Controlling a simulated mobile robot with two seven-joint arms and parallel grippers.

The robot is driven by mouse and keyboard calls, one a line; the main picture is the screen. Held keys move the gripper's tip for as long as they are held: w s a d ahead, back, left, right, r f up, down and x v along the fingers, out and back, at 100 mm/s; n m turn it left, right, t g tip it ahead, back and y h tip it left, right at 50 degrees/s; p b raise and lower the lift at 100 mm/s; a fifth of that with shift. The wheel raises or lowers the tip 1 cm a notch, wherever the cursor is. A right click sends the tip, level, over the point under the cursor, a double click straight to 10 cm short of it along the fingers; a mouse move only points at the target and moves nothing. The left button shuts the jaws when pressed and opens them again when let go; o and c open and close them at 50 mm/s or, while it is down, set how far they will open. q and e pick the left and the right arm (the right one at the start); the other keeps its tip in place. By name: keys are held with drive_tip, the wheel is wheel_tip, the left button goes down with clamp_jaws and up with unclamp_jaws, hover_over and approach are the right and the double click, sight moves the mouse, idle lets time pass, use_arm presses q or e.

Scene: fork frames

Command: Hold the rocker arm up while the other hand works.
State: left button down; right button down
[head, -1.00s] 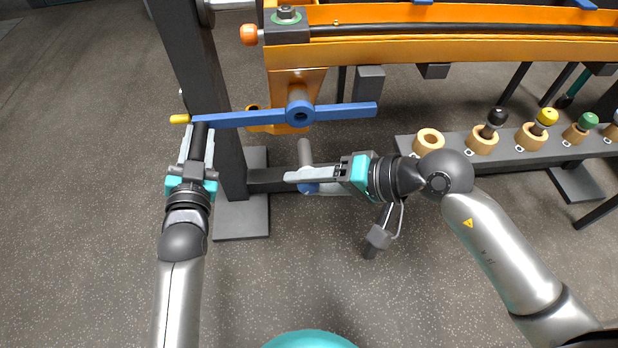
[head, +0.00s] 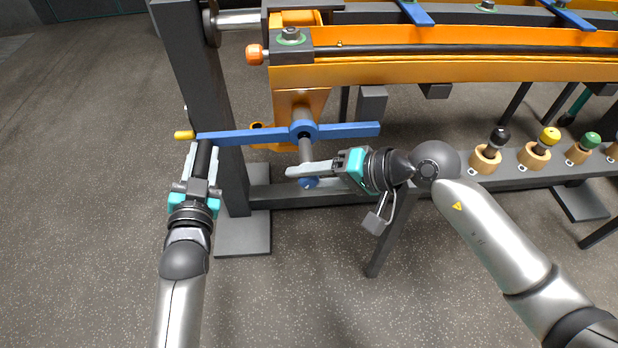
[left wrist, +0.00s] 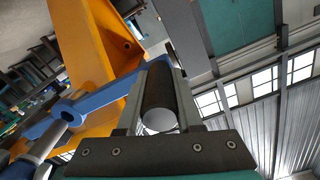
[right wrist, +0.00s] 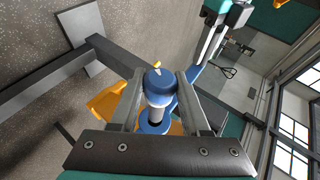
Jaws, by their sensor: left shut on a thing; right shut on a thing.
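The blue rocker arm (head: 243,136) lies nearly level, with its hub (head: 303,130) in front of an orange bracket. Its left end has a yellow tip (head: 184,135). My left gripper (head: 203,151) is shut on the dark round handle at that end; the handle shows between the fingers in the left wrist view (left wrist: 159,88). My right gripper (head: 303,171) is shut on a grey pin (head: 305,149) with a blue head, seen also in the right wrist view (right wrist: 160,83). The pin points at the hub. I cannot tell whether its tip is inside.
An orange beam (head: 440,72) with a dark rail runs across the back. A dark post (head: 205,85) stands behind my left gripper. On the right, a grey shelf (head: 510,178) carries wooden rings with black, yellow and green knobs. The floor in front is clear.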

sight(306, 145)
drive_tip(key=shift+w+r, duration=0.1)
drive_tip(key=shift+w, duration=3.9)
drive_tip(key=shift+c, duration=1.5)
unclamp_jaws()
drive_tip(key=v, duration=2.3)
drive_tip(key=shift+r, duration=0.15)
